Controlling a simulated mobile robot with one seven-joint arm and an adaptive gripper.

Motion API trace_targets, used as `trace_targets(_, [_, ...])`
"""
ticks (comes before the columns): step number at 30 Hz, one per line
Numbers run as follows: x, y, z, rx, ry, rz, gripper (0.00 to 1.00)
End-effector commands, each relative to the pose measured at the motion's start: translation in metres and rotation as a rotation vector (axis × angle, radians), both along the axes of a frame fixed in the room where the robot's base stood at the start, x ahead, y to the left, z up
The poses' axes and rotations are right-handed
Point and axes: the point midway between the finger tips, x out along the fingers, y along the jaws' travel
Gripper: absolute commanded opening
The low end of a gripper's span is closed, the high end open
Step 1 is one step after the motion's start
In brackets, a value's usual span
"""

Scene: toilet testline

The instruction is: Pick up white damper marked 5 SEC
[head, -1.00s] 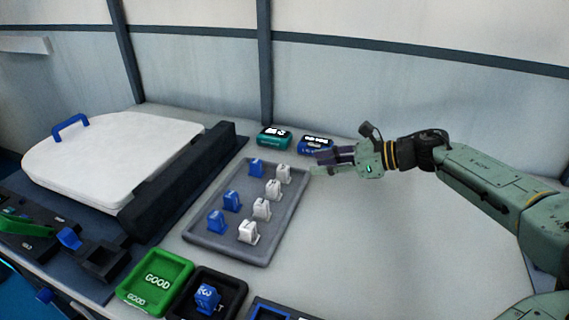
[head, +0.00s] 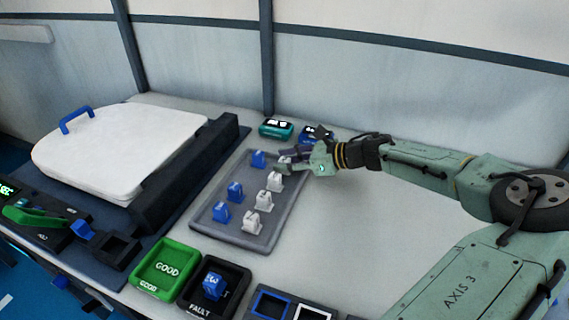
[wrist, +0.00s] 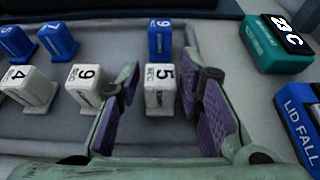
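The white damper marked 5 SEC (wrist: 160,90) stands upright in the grey tray (wrist: 222,62). In the wrist view it sits between my two purple-padded fingers, with a visible gap on each side. My gripper (wrist: 168,92) is open. In the head view my gripper (head: 288,160) is low over the tray's back right corner and partly covers the white damper there (head: 284,168).
A blue damper marked 9 (wrist: 160,40) stands just beyond the white 5. A white damper marked 9 (wrist: 85,88) stands outside my left finger.

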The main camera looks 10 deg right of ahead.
Motion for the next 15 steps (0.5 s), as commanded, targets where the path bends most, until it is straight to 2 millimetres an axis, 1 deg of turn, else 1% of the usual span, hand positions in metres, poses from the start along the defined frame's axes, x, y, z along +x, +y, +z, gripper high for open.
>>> trace_targets(3, [-0.0002, -0.0002, -0.0002, 0.000, 0.000, 0.000, 0.32])
trace_targets(15, [-0.0001, -0.0004, 0.0002, 0.000, 0.000, 0.000, 0.05])
